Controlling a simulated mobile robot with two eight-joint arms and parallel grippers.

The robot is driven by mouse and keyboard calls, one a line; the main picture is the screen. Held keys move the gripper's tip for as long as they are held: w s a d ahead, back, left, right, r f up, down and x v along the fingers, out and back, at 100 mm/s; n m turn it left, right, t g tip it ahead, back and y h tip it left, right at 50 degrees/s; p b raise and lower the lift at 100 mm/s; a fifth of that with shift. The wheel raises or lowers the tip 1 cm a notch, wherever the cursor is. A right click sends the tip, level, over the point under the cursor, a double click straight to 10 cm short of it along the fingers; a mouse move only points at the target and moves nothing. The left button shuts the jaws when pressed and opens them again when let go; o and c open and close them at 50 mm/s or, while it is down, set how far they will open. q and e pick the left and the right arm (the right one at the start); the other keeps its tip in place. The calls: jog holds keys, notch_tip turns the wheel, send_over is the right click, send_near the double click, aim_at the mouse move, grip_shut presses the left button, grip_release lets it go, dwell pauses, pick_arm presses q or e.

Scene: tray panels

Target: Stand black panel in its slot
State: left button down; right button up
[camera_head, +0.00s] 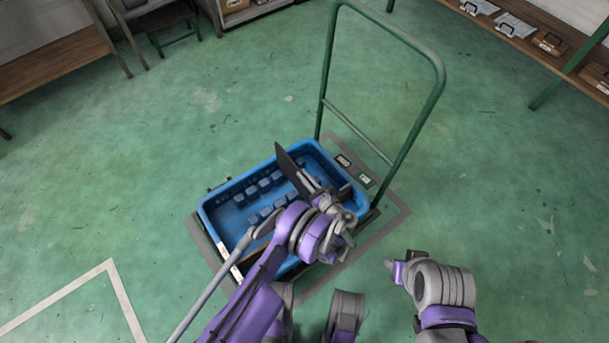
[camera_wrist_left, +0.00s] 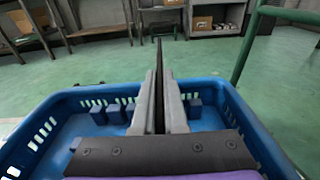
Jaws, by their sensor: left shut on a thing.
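The black panel (camera_head: 290,168) is held on edge over the right part of the blue tray (camera_head: 222,200). In the left wrist view the panel (camera_wrist_left: 159,62) shows as a thin upright dark edge between the two grey fingers. My left gripper (camera_head: 313,184) is shut on it. Rows of small blue slot blocks (camera_head: 265,187) stand on the tray floor, and some show in the left wrist view (camera_wrist_left: 115,113). The panel's lower edge is hidden, so I cannot tell whether it sits in a slot. My right gripper (camera_head: 394,268) is outside the tray at the lower right; its jaws are unclear.
The tray rests on a cart with a tall green handle (camera_head: 441,85) at its far right side. Two small labels lie beside the tray's right end. Wooden benches (camera_head: 60,55) and shelves stand at the back. The green floor around the cart is mostly clear.

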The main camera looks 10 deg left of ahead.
pick_arm(q)
notch_tip(320, 180, down, 2)
jog(key=shift+f+b, duration=0.1)
jog(key=shift+b, duration=0.8)
jog(key=shift+f+b, duration=0.5)
jog(key=shift+f, duration=1.65)
jog(key=c, duration=0.9)
grip_release()
